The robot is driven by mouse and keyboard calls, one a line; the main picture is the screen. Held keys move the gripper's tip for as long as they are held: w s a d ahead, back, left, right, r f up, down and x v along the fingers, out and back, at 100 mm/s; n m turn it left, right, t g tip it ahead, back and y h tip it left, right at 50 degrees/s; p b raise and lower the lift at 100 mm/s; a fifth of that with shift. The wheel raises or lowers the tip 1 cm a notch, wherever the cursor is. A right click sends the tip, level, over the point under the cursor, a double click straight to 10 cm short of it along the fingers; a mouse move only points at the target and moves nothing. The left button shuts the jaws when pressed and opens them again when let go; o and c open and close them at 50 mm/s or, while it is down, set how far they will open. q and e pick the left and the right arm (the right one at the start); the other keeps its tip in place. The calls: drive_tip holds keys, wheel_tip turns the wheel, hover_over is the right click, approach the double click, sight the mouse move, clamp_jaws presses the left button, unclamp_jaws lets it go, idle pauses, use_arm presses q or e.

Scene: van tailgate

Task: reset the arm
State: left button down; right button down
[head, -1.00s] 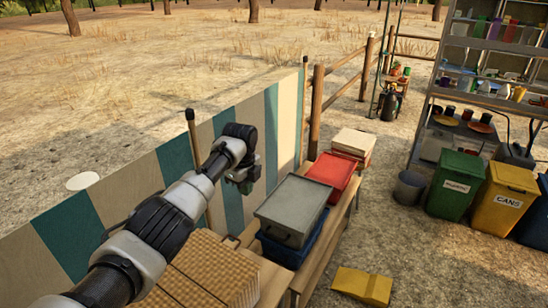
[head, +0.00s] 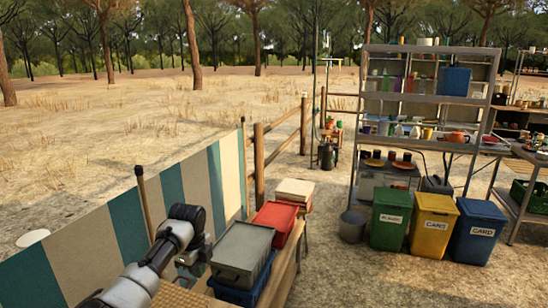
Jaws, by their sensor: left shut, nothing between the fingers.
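My left arm comes in from the lower left in the head view, in front of the striped windbreak. My left gripper (head: 188,284) is at its end, small and dark, beside the left side of the grey-lidded box. It is shut and holds nothing that I can see. My right gripper is out of view.
A grey-lidded blue box (head: 243,252) and a red box (head: 277,222) stand on a wooden bench right of my arm. The striped windbreak (head: 130,228) runs along the left. Green (head: 390,218), yellow (head: 433,223) and blue (head: 478,231) bins stand before a metal shelf (head: 425,100). Sandy ground between is open.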

use_arm(q)
drive_tip(key=s+d+f+n+h, duration=0.1)
drive_tip(key=s+d+f+n, duration=0.2)
drive_tip(key=s+f, duration=0.5)
drive_tip(key=s+d+f+n, duration=0.3)
drive_tip(key=s+f+n, duration=0.1)
drive_tip(key=s+f, duration=0.4)
drive_tip(key=s+a+r+n+t, duration=0.15)
drive_tip(key=s+n, duration=0.25)
drive_tip(key=s, duration=0.5)
drive_tip(key=s+a+r+n+t+y, duration=0.1)
drive_tip(key=s+a+r+n, duration=0.15)
drive_tip(key=s+n, duration=0.45)
drive_tip(key=s+a+r+n+t, duration=0.1)
drive_tip(key=s+a+r+n, duration=0.15)
drive_tip(key=s, duration=0.85)
wheel_tip(320, 180, down, 27)
drive_tip(key=s+g, duration=0.1)
drive_tip(key=g, duration=0.1)
drive_tip(key=s+a+f+g, duration=0.1)
drive_tip(key=s+a+f, duration=0.2)
drive_tip(key=s+f, duration=1.2)
drive_tip(key=shift+s+f+m, duration=0.25)
drive_tip(key=shift+s+m, duration=0.2)
drive_tip(key=shift+s, duration=0.05)
